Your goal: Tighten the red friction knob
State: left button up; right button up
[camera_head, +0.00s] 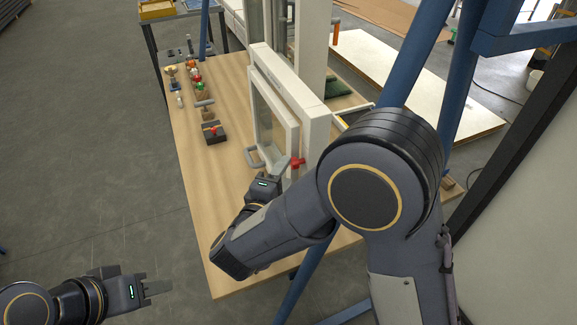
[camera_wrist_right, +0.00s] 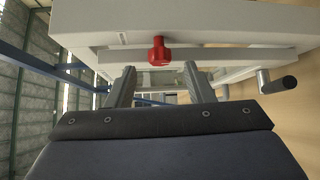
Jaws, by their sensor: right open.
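The red knob (camera_head: 297,162) sits on the edge of a white frame (camera_head: 316,130) that stands on the wooden table. In the right wrist view the lobed knob (camera_wrist_right: 159,51) is on a pale bar, roughly centred and just beyond my fingertips. My right gripper (camera_wrist_right: 161,75) is open there, one finger on each side, with nothing between them. In the head view my right gripper (camera_head: 279,172) is beside the knob, partly hidden by its own wrist. My left gripper (camera_head: 158,288) is off the table at the lower left, apart from everything; its finger gap is unclear.
A handle (camera_head: 252,157) sticks out of the frame's left side; a dark-tipped handle (camera_wrist_right: 279,85) shows at the right in the wrist view. A dark block with a red part (camera_head: 213,132) and several small fittings lie on the table (camera_head: 205,190). The table's front left is clear.

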aim_at(298, 162)
jog(key=shift+x, duration=1.35)
jog(key=c, duration=1)
